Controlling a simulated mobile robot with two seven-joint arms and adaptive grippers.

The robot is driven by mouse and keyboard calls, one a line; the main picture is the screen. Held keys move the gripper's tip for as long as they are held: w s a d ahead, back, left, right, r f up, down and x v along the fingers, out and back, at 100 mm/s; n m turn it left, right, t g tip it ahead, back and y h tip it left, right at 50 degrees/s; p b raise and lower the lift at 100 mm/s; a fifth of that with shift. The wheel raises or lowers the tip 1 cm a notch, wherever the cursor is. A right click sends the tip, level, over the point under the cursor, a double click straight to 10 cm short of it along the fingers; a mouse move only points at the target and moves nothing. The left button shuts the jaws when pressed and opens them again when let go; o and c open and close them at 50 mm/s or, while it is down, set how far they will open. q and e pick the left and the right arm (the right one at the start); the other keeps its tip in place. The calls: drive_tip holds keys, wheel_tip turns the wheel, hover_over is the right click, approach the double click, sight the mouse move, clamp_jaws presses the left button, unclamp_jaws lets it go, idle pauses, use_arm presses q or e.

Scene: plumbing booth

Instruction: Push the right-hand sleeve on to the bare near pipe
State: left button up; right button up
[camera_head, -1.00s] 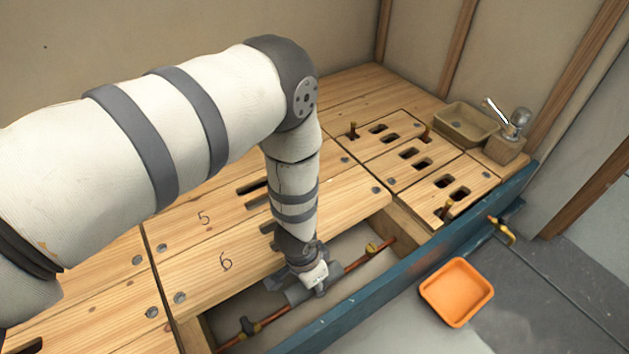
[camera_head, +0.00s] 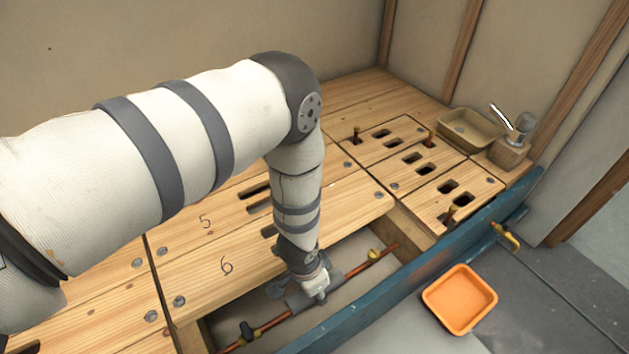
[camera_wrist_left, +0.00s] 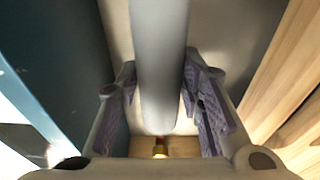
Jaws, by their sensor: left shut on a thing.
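My left gripper (camera_head: 313,289) reaches down into the open floor gap and is shut on a grey sleeve (camera_head: 297,304). In the left wrist view the sleeve (camera_wrist_left: 159,65) runs as a long smooth tube between the two ridged finger pads (camera_wrist_left: 160,100). A copper pipe (camera_head: 356,266) with a brass fitting (camera_head: 376,255) lies to the right of the gripper. Another copper pipe (camera_head: 272,323) lies to the left, with a dark clip (camera_head: 247,331) on it. The gripper hides part of the sleeve, and I cannot tell how far it covers either pipe.
Wooden floorboards (camera_head: 190,285) border the gap on its far side. A blue beam (camera_head: 365,303) runs along the near side. An orange tray (camera_head: 460,300) lies on the grey floor beyond the beam. Slotted boards (camera_head: 425,170) and a tan tray (camera_head: 468,130) are further back.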

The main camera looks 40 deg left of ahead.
use_arm(q)
drive_tip(key=shift+f+b, duration=0.85)
drive_tip(key=shift+f, duration=0.7)
drive_tip(key=shift+f, duration=0.2)
drive_tip(key=o, duration=0.8)
